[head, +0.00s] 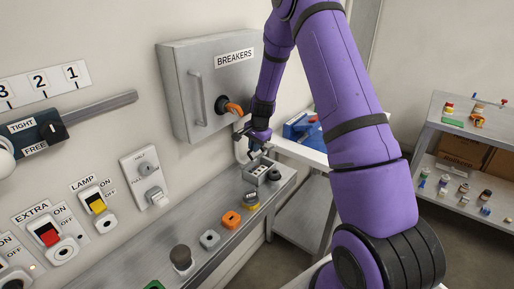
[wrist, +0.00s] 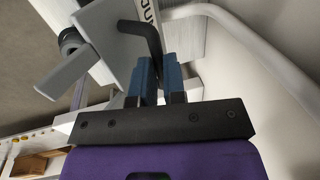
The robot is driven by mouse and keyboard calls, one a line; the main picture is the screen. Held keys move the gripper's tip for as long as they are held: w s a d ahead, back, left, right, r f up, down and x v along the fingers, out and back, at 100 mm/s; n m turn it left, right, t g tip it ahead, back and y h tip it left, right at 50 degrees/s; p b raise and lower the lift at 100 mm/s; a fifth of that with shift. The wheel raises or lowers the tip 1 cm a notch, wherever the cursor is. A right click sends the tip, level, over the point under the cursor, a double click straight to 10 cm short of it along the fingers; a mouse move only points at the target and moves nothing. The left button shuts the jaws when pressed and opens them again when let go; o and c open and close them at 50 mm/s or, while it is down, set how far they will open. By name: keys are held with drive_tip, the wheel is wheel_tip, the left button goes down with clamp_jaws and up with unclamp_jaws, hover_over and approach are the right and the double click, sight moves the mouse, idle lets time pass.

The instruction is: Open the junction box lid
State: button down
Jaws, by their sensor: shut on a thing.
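The junction box (head: 264,172) is a small grey box at the far end of the grey metal ledge in the head view. I cannot tell from these views how far the lid is raised.
A grey breaker cabinet (head: 190,100) with an orange handle (head: 234,108) is on the wall close to my forearm. Several buttons and knobs, one an orange block (head: 231,219), line the ledge (head: 205,266). A blue bin (head: 300,127) and a shelf (head: 464,137) stand beyond.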

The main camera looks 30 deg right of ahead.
sight(265, 154)
drive_tip(key=shift+a+f, duration=0.1)
drive_tip(key=shift+f, duration=0.05)
idle(0.3)
drive_tip(key=c, duration=1.2)
unclamp_jaws()
drive_tip(key=shift+w, duration=0.1)
drive_tip(key=shift+s+d, duration=0.3)
drive_tip(key=shift+s, duration=0.2)
drive_tip(key=s+f, duration=0.1)
drive_tip(key=s+d+f, duration=0.1)
drive_tip(key=s, duration=0.1)
drive_tip(key=shift+s+d+r, duration=0.15)
drive_tip(key=shift+s, duration=0.05)
drive_tip(key=a+v, duration=0.1)
drive_tip(key=v, duration=0.9)
drive_tip(key=shift+s+a+r+n+t, duration=0.2)
drive_tip(key=shift+s+a+r+n, duration=1.25)
drive_tip(key=shift+r, duration=1.7)
drive_tip(key=shift+s+a+r+n+t, duration=0.2)
drive_tip(key=shift+s+a+r+n, duration=0.55)
drive_tip(key=shift+s+a+r, duration=1.55)
drive_tip(key=shift+s+a+r+n+t, duration=0.2)
drive_tip(key=shift+s+a+r+n, duration=1.45)
drive_tip(key=shift+r, duration=2.3)
